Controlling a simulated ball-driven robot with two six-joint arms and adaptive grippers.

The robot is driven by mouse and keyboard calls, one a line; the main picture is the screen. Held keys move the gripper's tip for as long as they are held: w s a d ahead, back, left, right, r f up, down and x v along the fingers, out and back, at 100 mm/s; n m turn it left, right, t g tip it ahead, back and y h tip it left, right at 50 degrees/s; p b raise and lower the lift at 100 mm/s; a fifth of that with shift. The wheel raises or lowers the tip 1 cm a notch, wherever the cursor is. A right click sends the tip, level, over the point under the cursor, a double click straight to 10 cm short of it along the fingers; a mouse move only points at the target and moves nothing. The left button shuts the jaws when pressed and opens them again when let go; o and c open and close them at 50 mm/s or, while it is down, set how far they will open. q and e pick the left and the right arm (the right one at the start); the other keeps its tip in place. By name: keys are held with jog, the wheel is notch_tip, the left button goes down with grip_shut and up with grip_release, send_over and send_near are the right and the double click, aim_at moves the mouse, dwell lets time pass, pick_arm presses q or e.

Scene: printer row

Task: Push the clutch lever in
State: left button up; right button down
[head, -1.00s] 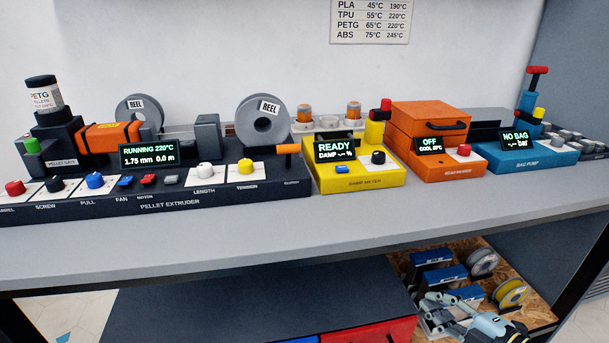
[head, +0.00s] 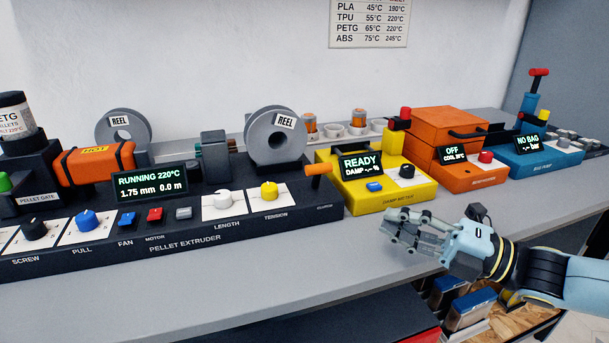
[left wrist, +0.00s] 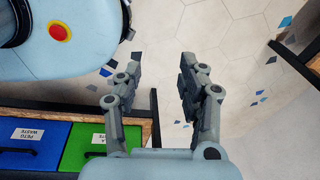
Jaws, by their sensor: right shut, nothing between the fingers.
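The clutch lever (head: 319,168) is a short orange handle at the right end of the black pellet extruder (head: 190,249), in the head view. It sticks out to the right and slightly up, above a small label. My right gripper (head: 388,230) is shut and empty, over the bench's front part, to the right of the lever and lower in the picture. It is clearly apart from the lever. My left gripper (left wrist: 160,65) shows only in the left wrist view, its fingers spread with nothing between them, above the tiled floor.
The yellow damp meter (head: 385,197) stands just right of the lever, and a grey reel (head: 275,138) stands behind it. The bench top (head: 300,253) in front of the extruder is clear. Blue and green bins (left wrist: 85,150) show in the left wrist view.

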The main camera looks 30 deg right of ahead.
aim_at(317, 176)
jog(key=shift+w+a, duration=0.15)
jog(key=shift+w, duration=0.1)
jog(key=b+x, duration=0.1)
jog(key=x, duration=0.5)
jog(key=shift+w+r, duration=0.1)
jog(key=shift+w, duration=0.1)
jog(key=x, duration=0.3)
jog(key=shift+w+a+r, duration=0.1)
jog(key=shift+a, duration=0.05)
jog(key=shift+w+d+r, duration=0.1)
jog(key=shift+w+d, duration=0.1)
jog(key=shift+w, duration=0.35)
jog(key=shift+w+d+r, duration=0.1)
jog(key=shift+w+d, duration=0.1)
jog(key=shift+w, duration=0.35)
pick_arm(q)
jog(key=shift+s+d+f, duration=0.3)
jog(key=shift+s+d, duration=0.05)
jog(key=shift+s, duration=0.35)
jog(key=shift+s+d+f, duration=0.25)
jog(key=shift+s+d, duration=0.05)
jog(key=shift+s, duration=0.4)
pick_arm(e)
jog(key=shift+w+d, duration=0.15)
jog(key=shift+w, duration=0.45)
jog(key=shift+r, duration=0.1)
